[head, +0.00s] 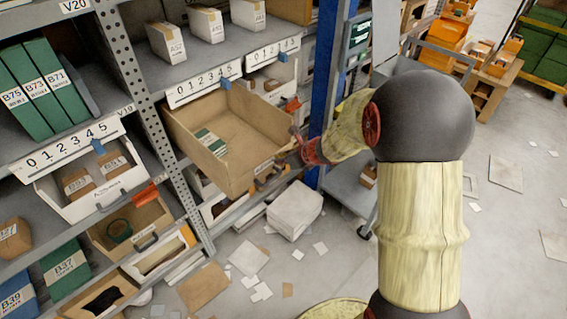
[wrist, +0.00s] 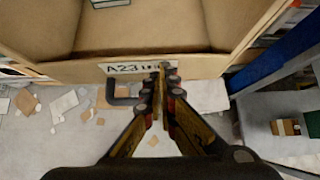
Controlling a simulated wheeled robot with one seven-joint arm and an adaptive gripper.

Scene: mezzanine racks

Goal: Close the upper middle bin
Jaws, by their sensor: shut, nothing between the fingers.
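The upper middle bin (head: 238,180) is a brown open-topped drawer, pulled well out from the middle rack. A green and white box (head: 210,141) lies inside it near its left wall. In the wrist view the bin's front panel (wrist: 222,66) runs across the picture, with a label reading A23 and more characters partly covered. A dark handle (wrist: 112,97) shows left of my gripper (wrist: 163,72). My gripper is shut and empty, its fingertips at the front panel beside the handle. I cannot tell if they touch. In the head view my gripper (head: 297,140) is at the bin's right front.
A blue rack post (head: 325,85) stands close to my wrist on the right. Another bin (head: 125,225) is partly out at lower left. A white stack (head: 294,210) and scattered papers lie on the floor. A grey cart (head: 350,195) stands behind my arm.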

